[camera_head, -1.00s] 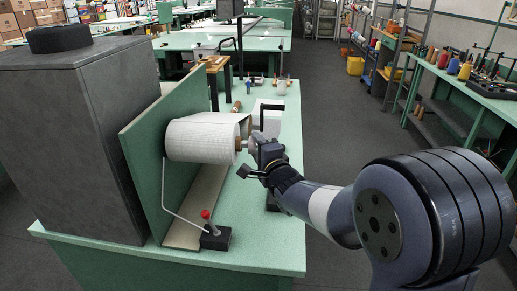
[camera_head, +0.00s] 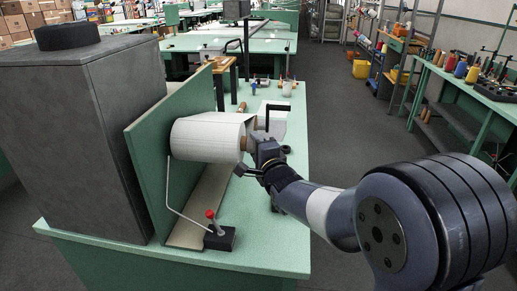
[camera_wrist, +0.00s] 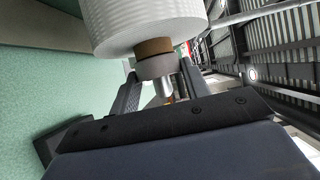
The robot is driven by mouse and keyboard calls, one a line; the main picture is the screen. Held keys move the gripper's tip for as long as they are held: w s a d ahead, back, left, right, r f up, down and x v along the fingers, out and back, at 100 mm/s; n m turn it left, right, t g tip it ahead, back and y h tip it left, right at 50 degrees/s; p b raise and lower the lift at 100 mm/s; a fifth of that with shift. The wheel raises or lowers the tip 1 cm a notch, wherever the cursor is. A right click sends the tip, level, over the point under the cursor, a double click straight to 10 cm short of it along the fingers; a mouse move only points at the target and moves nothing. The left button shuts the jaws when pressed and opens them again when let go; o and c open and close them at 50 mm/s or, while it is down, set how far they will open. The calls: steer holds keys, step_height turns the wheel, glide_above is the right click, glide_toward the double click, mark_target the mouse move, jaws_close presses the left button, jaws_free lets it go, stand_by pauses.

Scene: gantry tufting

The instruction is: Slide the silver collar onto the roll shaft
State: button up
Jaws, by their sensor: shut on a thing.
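The white roll (camera_head: 208,138) lies horizontally beside a green upright panel, its brown core end (camera_head: 243,143) facing my gripper (camera_head: 255,149). In the wrist view the roll (camera_wrist: 150,22) fills the top, with the brown core (camera_wrist: 153,47) below it. The silver-grey collar (camera_wrist: 155,68) sits right against the core, between my two fingers, which are shut on it. A shiny roll shaft (camera_wrist: 164,87) shows on the gripper side of the collar, so the collar appears to be around it. In the head view my gripper hides most of the collar.
The green panel (camera_head: 180,130) stands left of the roll. A red-knobbed lever (camera_head: 211,215) on a black base is at the table's near end. A black crank-like handle (camera_head: 275,108) rises just behind my gripper. A dark ring (camera_head: 286,150) lies right of it.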

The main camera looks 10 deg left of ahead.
steer(key=shift+a, duration=0.15)
steer(key=o, duration=1.1)
steer(key=b+v, duration=0.2)
steer(key=v, duration=0.9)
steer(key=shift+a, duration=0.1)
steer(key=x, duration=0.3)
steer(key=p+x, duration=0.1)
steer(key=x, duration=0.3)
steer(key=p+x, duration=0.1)
steer(key=x, duration=0.2)
steer(key=shift+w, duration=0.4)
